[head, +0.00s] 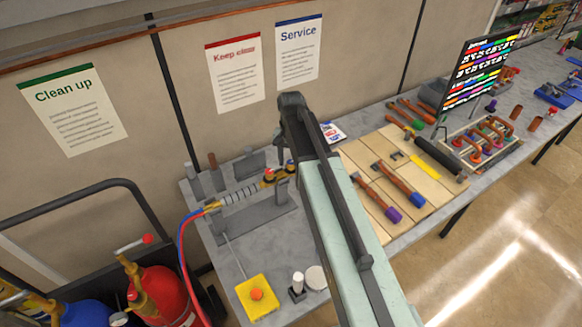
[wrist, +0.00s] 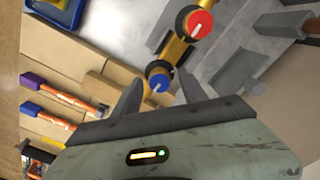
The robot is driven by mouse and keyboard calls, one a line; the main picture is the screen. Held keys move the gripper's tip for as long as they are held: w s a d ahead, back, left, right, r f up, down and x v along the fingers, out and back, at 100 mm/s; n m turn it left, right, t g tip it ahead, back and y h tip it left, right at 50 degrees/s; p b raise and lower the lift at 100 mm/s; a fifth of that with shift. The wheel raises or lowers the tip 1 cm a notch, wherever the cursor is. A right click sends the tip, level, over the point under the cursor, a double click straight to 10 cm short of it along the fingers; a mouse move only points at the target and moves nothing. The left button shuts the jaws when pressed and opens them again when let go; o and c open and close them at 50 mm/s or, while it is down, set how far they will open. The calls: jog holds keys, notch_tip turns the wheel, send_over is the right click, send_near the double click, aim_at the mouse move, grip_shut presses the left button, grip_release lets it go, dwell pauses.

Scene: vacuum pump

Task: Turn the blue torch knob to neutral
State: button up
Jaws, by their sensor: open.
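The blue torch knob (wrist: 158,79), round with a dark rim and a white pointer line, is in the middle of the wrist view. My gripper (wrist: 159,75) is open, with one finger on each side of the blue knob. I cannot tell whether the fingers touch it. The red torch knob (wrist: 200,23), also with a white line, sits farther up the same brass torch body (wrist: 176,48). In the head view the brass torch (head: 238,193) lies across its grey stand (head: 255,222), and my arm covers part of that area.
A yellow pad with an orange knob (head: 257,294) and a white cylinder (head: 297,283) stand near the bench front. A red gas cylinder (head: 163,292) stands left of the bench, with red and blue hoses (head: 183,240) to the torch.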

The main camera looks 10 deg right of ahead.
jog(key=shift+r, duration=0.1)
grip_shut()
jog(key=shift+n, duration=0.3)
jog(key=n, duration=0.3)
jog(key=shift+n, duration=0.4)
jog(key=n, duration=0.4)
jog(key=shift+n, duration=0.3)
jog(key=n, duration=0.4)
jog(key=shift+a, duration=0.1)
jog(key=shift+n, duration=2.4)
